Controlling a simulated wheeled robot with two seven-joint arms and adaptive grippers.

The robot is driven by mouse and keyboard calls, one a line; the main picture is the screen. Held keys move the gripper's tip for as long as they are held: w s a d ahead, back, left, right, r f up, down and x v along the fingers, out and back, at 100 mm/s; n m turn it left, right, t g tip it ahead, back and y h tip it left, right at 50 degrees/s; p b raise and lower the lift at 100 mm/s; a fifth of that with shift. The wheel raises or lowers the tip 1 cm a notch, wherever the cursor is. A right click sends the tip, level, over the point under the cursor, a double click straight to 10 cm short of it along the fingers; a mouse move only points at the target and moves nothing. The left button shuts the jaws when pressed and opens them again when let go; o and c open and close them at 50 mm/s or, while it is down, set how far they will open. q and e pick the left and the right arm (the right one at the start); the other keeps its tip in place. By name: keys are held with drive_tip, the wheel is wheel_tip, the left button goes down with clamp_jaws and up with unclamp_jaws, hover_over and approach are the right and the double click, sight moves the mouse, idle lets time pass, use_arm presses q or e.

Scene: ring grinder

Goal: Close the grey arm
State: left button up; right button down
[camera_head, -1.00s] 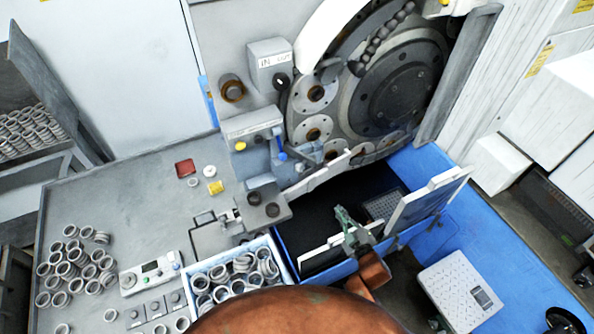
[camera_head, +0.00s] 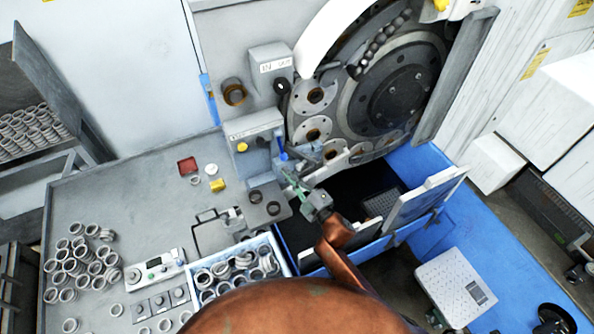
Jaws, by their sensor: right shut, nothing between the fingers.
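The ring grinder's large round disc (camera_head: 388,92) is at the upper right. A light grey bar (camera_head: 338,161), which may be the grey arm, sticks out at a slant below the disc; my right gripper covers part of it. A grey block with a blue lever (camera_head: 282,150) stands just left of it. My right gripper (camera_head: 291,180) is shut and empty, its greenish fingers pointing up and left close to the bar and just below the blue lever. I cannot tell whether it touches either. My left gripper is out of view.
A blue-rimmed box of rings (camera_head: 284,254) sits in front. A white panel (camera_head: 425,199) stands tilted over the dark opening at right.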

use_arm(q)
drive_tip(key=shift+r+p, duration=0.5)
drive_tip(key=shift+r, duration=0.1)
use_arm(e)
drive_tip(key=d, duration=0.1)
drive_tip(key=w+d+f, duration=0.1)
drive_tip(key=d+f, duration=0.1)
drive_tip(key=shift+w, duration=0.35)
drive_tip(key=shift+d, duration=0.25)
